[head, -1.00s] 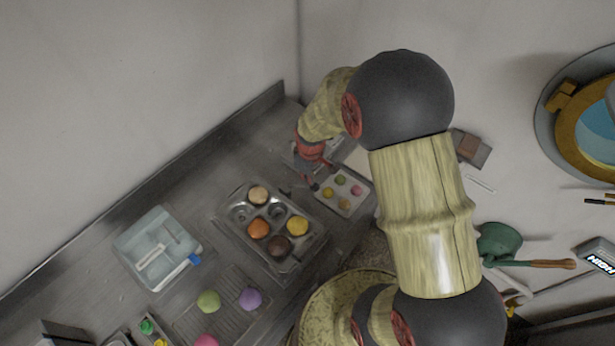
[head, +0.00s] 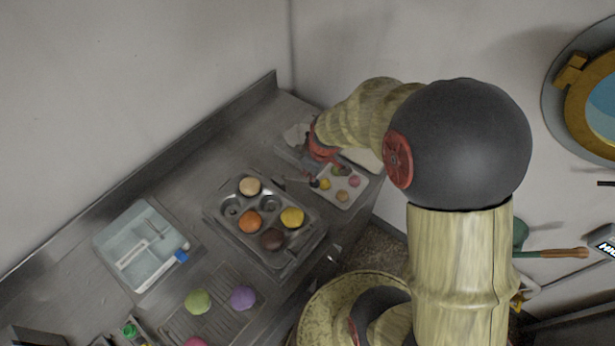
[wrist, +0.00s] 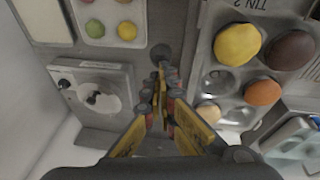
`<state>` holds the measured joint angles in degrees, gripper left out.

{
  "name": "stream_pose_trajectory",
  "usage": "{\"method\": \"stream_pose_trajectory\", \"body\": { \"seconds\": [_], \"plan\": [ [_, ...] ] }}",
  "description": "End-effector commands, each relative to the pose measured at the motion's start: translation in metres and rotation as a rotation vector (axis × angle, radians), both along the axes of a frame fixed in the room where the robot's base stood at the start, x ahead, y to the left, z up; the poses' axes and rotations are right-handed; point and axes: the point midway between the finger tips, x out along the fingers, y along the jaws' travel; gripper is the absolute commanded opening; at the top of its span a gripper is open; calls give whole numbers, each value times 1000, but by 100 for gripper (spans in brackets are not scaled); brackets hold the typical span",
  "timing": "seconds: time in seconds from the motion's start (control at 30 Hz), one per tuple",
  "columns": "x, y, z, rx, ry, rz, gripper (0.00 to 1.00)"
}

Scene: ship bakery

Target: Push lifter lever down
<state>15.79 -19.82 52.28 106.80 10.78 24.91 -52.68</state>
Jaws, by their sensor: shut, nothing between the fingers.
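In the wrist view a dark round knob (wrist: 160,53) shows just beyond my fingertips; it looks like the end of the lifter lever, though its shaft is hidden behind my fingers. My gripper (wrist: 160,84) is shut and empty, with its tips close to the knob; I cannot tell whether they touch. A grey metal unit (wrist: 113,76) with a pale disc and small dark knobs lies left of my fingers. In the head view my gripper (head: 311,180) is small and partly hidden, at the counter's far end between the muffin tin and the small tray.
The muffin tin (head: 227,233) holds several coloured cakes and stands close to my gripper. The small tray (head: 352,195) with coloured pieces is on its other side. A clear bin (head: 119,242) and wire rack (head: 216,315) occupy the nearer counter. A wall rises behind.

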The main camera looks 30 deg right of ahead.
Motion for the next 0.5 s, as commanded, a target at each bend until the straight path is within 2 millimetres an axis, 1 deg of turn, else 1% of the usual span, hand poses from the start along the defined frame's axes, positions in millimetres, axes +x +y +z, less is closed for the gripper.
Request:
{"method": "stream_pose_trajectory", "body": {
  "seconds": [0.03, 0.23, 0.5],
  "plan": [
    [-2, -2, -7, 9, -26, -5, 0],
    [-7, -4, -12, 41, -107, -4, 0],
    [-14, -7, -20, 39, -101, 0, 0]
  ]
}}
